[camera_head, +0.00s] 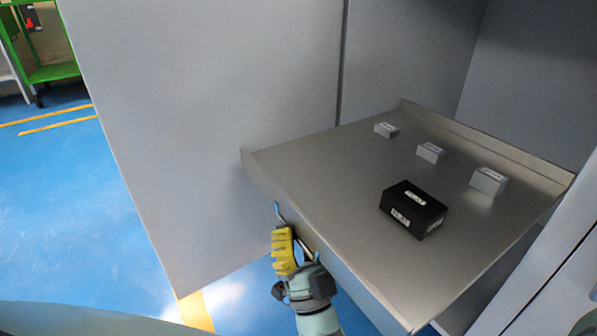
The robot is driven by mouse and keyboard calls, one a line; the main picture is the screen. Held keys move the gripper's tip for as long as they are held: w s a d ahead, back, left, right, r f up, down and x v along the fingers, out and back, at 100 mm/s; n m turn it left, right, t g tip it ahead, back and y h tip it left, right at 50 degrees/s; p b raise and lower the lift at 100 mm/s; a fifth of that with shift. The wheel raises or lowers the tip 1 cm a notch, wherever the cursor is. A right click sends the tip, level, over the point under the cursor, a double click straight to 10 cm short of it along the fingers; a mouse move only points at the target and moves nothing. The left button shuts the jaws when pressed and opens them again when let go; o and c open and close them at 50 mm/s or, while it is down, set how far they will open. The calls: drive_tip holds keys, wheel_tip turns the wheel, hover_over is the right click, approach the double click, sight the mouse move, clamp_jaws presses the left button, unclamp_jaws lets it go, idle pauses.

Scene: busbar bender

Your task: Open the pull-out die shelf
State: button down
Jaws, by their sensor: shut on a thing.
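The pull-out die shelf (330,180) is a grey metal tray with low raised edges. It sticks out from the open machine cabinet at the right. A black labelled block (412,210) and three small grey blocks, one of them the nearest grey block (488,181), sit on it. My gripper (291,232) is at the shelf's front edge, left of its middle. It is shut on the shelf's handle (279,211), of which only a small part shows. The rest of the grip is hidden by the yellow fingers.
A large grey cabinet door or panel (200,120) stands left of the shelf. Another light grey panel (550,260) is close to its right side. Blue floor (60,220) with yellow lines is free at the left. A green cart (55,72) stands far back.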

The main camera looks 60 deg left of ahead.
drive_tip(key=s, duration=0.7)
drive_tip(key=shift+s+r+p, duration=0.15)
drive_tip(key=shift+p, duration=0.25)
drive_tip(key=shift+a, duration=0.1)
drive_tip(key=c, duration=1.1)
unclamp_jaws()
drive_tip(key=shift+o, duration=0.2)
drive_tip(key=s+d+f, duration=0.1)
drive_tip(key=d+f, duration=0.1)
drive_tip(key=d, duration=0.5)
drive_tip(key=s+d+f, duration=0.1)
drive_tip(key=s+d, duration=0.1)
drive_tip(key=d, duration=0.6)
drive_tip(key=shift+s+f, duration=0.25)
drive_tip(key=shift+f, duration=0.1)
